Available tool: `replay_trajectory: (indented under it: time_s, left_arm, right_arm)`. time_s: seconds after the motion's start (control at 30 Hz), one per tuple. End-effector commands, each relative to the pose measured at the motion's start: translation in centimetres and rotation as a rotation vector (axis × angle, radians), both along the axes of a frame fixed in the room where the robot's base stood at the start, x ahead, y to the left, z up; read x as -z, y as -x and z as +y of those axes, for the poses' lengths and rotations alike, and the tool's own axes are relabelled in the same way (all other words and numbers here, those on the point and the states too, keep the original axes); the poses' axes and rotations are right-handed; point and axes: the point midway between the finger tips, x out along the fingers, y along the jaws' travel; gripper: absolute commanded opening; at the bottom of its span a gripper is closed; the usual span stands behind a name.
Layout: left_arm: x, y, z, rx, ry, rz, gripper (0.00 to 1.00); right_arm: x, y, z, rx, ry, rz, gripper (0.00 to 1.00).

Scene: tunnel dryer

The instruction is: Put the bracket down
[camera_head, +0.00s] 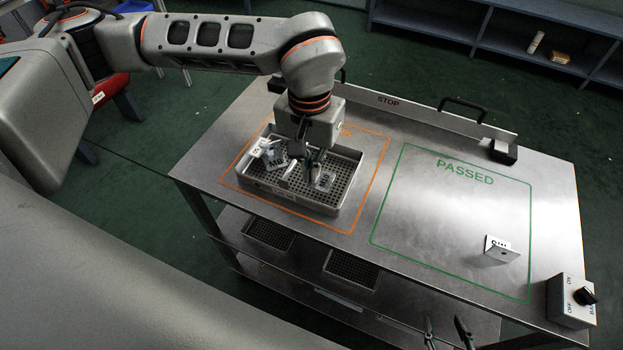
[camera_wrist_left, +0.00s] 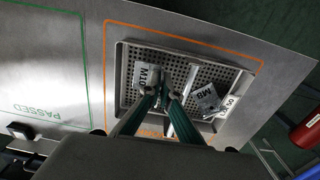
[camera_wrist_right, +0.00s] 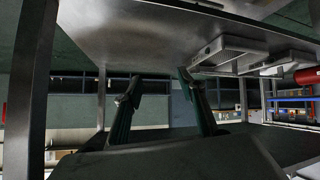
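A grey perforated tray (camera_head: 336,208) sits inside the orange outline; it also shows in the left wrist view (camera_wrist_left: 123,75). My left gripper (camera_head: 313,160) points down into it. Whether the bracket touches the tray floor is unclear. A bracket labelled M8 (camera_wrist_left: 207,97) lies tilted in the tray. Another bracket (camera_head: 501,250) stands inside the green PASSED outline. My right gripper (camera_wrist_right: 158,85) is open and empty, low beside the table.
The steel table (camera_head: 408,158) has a raised STOP rail (camera_head: 420,113) at its back edge. A small black holder (camera_head: 503,152) stands at the back right and a switch box (camera_head: 571,303) at the front right corner. Most of the PASSED area is clear. More trays (camera_head: 350,269) sit on the shelf below.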

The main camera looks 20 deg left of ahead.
Motion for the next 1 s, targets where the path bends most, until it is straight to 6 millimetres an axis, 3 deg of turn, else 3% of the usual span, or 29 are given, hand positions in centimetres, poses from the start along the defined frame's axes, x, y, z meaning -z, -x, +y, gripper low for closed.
replay_trajectory:
  time_s: [0.27, 0.67, 0.73, 0.77, 1.0]
  left_arm:
    - [3.9, 0.1, 0.0, 0.000, 0.000, 0.006, 0.00]
    - [4.2, 0.0, 0.0, 0.001, 0.000, 0.002, 0.00]
    - [4.2, 0.1, 0.0, 0.001, 0.000, 0.002, 0.18]
    - [4.2, 0.1, 0.0, 0.001, 0.000, 0.002, 0.21]
    - [4.2, 0.1, 0.0, 0.001, -0.001, 0.003, 0.21]
  right_arm:
    - [0.5, 0.1, 0.0, 0.000, 0.003, 0.002, 0.40]
    - [0.2, -0.2, -0.1, 0.002, 0.003, -0.005, 0.40]
    - [0.2, -0.2, -0.1, 0.002, 0.003, -0.005, 0.40]
    - [0.2, -0.2, -0.1, 0.002, 0.004, -0.004, 0.40]
    - [0.5, -0.1, -0.1, 0.003, 0.004, 0.000, 0.40]
